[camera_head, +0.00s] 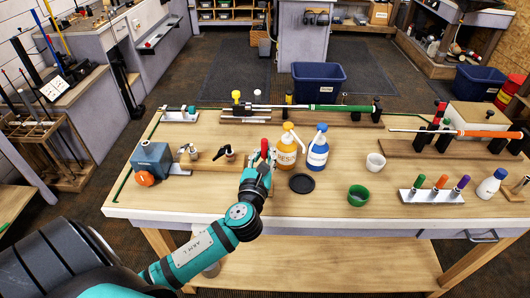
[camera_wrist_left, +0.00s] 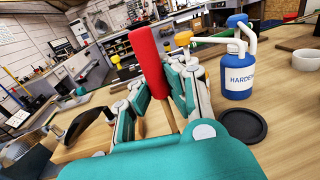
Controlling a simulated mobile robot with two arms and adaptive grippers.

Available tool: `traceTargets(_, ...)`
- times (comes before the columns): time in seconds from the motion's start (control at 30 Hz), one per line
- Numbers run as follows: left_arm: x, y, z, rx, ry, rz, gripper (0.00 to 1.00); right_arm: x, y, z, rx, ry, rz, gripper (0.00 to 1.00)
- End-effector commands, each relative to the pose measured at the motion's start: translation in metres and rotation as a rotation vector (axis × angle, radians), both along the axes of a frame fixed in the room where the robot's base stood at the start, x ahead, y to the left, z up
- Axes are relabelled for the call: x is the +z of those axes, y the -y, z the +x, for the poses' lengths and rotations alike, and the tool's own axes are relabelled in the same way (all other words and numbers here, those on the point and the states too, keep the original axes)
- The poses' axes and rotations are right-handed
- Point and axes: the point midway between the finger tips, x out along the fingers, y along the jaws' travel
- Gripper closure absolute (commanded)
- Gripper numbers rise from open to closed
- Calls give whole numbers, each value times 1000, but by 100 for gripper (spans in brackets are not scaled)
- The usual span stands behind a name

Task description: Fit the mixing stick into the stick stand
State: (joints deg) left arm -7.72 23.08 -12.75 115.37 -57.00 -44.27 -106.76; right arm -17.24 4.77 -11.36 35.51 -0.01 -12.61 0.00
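The mixing stick has a red handle (camera_head: 264,150) and stands roughly upright in my left gripper (camera_head: 258,172). In the left wrist view the red handle (camera_wrist_left: 148,60) sits between the fingers of the left gripper (camera_wrist_left: 158,95), tilted in that picture, with a thin wooden shaft (camera_wrist_left: 171,118) below. The gripper is shut on it. The shaft's lower end is hidden. The stick stand (camera_head: 430,197) is a white block at the front right of the table, holding sticks with green, orange and purple handles. It is well right of the gripper. My right gripper is not in view.
Between gripper and stand are a yellow bottle (camera_head: 287,152), a blue bottle (camera_head: 318,152), a black lid (camera_head: 302,184), a white cup (camera_head: 375,162) and a green cup (camera_head: 358,196). The front table strip is mostly clear.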

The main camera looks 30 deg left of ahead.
Motion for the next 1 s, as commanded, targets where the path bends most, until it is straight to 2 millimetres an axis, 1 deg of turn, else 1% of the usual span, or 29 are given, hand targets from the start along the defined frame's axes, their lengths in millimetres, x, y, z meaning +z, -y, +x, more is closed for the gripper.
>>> traceTargets(0.23,0,0,0,0,0,0,100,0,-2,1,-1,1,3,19)
traceTargets(0.5,1,0,0,0,-1,-1,100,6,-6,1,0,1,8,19)
traceTargets(1.0,0,0,0,0,0,-1,100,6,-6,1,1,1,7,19)
